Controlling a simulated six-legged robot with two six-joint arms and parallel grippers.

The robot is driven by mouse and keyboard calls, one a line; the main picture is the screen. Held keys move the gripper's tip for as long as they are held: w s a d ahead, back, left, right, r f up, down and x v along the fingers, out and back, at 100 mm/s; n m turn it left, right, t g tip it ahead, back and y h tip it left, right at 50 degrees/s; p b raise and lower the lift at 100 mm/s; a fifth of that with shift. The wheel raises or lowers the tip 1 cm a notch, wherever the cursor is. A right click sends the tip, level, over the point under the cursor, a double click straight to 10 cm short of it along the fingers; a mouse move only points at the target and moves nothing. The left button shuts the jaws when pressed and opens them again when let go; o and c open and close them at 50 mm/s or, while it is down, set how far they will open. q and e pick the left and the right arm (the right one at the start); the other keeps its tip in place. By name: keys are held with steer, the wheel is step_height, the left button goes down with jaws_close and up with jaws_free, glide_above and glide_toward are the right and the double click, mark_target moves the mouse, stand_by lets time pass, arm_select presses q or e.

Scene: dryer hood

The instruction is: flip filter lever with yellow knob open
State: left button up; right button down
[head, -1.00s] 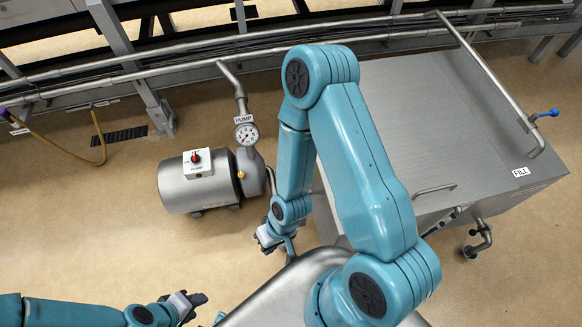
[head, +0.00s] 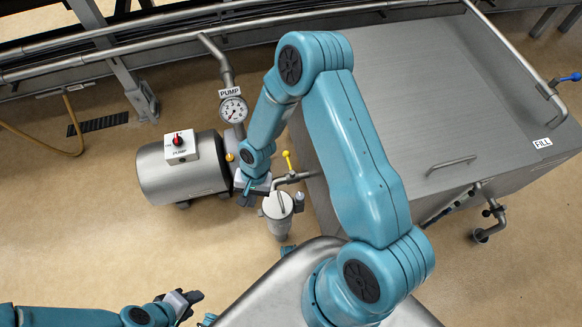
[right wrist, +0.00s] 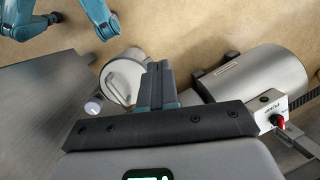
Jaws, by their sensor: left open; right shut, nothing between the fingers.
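The filter (head: 279,212) is an upright steel canister with a round lid, between the pump and the large tank. The lever with the yellow knob (head: 287,157) stands up from the pipe just behind the filter, its knob raised. My right gripper (head: 246,198) is shut and empty, left of the filter lid and below-left of the knob. In the right wrist view its fingers (right wrist: 157,86) are together beside the filter lid (right wrist: 122,78); the yellow knob does not show there. My left gripper (head: 190,301) is open and empty, low at the left over the floor.
The pump (head: 183,172) with a red switch and a gauge (head: 233,110) stands left of my right gripper. The large steel tank (head: 430,90) is on the right, with a blue-handled valve (head: 570,77). Open floor (head: 80,210) lies at the left.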

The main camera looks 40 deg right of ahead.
steer(key=w+d+f+m+h+b, duration=0.1)
steer(key=w+d+f+m+b, duration=0.25)
steer(key=f, duration=0.25)
steer(key=m+g+h+b, duration=0.1)
steer(key=m+h+b, duration=0.5)
steer(key=m+b, duration=0.5)
glide_toward(289, 162)
step_height(289, 162, up, 2)
steer(key=d, duration=0.2)
arm_select(q)
step_height(289, 162, down, 18)
steer(key=shift+a, duration=0.2)
arm_select(e)
steer(key=shift+w+r, duration=0.2)
steer(key=shift+w, duration=0.15)
arm_select(q)
steer(key=f+b, duration=0.3)
steer(key=shift+w+a, duration=0.3)
steer(key=shift+w, duration=0.05)
arm_select(e)
steer(key=x, duration=1)
steer(key=shift+a, duration=0.15)
arm_select(q)
steer(key=shift+a+t, duration=0.15)
steer(key=shift+t, duration=0.15)
arm_select(e)
steer(key=shift+s+f+n, duration=0.1)
steer(key=shift+s+n, duration=0.1)
steer(key=shift+n, duration=0.05)
